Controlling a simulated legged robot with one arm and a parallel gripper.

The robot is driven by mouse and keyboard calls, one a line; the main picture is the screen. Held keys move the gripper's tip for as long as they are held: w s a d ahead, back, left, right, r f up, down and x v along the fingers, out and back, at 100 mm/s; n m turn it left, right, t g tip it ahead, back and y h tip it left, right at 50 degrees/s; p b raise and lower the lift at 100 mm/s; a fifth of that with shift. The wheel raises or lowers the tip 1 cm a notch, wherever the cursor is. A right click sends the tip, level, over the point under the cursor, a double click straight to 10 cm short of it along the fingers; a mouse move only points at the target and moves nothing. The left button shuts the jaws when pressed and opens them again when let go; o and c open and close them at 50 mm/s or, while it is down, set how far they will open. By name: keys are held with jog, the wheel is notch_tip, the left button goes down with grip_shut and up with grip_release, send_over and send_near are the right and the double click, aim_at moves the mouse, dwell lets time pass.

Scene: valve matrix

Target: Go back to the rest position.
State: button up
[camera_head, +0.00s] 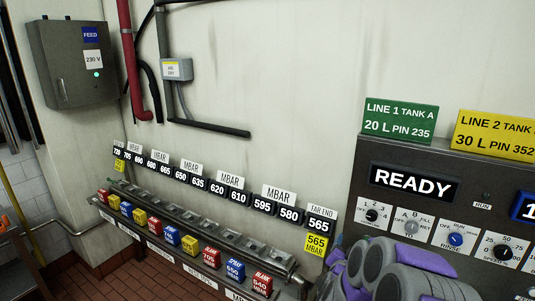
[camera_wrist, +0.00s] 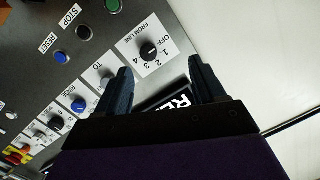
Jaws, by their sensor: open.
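In the wrist view my gripper (camera_wrist: 160,64) has its two dark fingers spread apart with nothing held between them. Past the fingers is the grey control panel (camera_wrist: 75,85), seen rotated, with a black FROM LINE selector knob (camera_wrist: 149,50) near the fingertips. A dark display (camera_wrist: 172,99) is partly hidden behind my fingers and palm. In the head view my purple and grey arm is folded at the lower right, in front of the panel's left edge. The fingers cannot be made out there.
In the head view the control panel (camera_head: 375,154) shows a READY display (camera_head: 414,182), with green (camera_head: 399,121) and yellow (camera_head: 497,135) signs above. A rail (camera_head: 200,232) of coloured blocks runs along the left wall. A grey box (camera_head: 75,65) and red pipe (camera_head: 128,50) are farther back.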

jog(key=s+a+n+g+y+b, duration=0.1)
jog(key=s+a+n+y, duration=0.15)
jog(key=a, duration=0.25)
jog(key=s+a+n+g+y, duration=0.1)
jog(key=a+y, duration=0.3)
jog(key=a, duration=0.2)
jog(key=s+a+n+g+y+b, duration=0.1)
jog(key=s+a+n+g+y, duration=0.35)
jog(key=s, duration=0.65)
jog(key=s+n+g+h+b, duration=0.2)
jog(key=s+g, duration=0.8)
jog(key=s, duration=2.3)
jog(key=shift+s+d+r+n+h, duration=0.25)
jog(key=shift+d+r+n+h, duration=0.15)
jog(key=shift+h, duration=0.2)
jog(key=shift+c, duration=0.5)
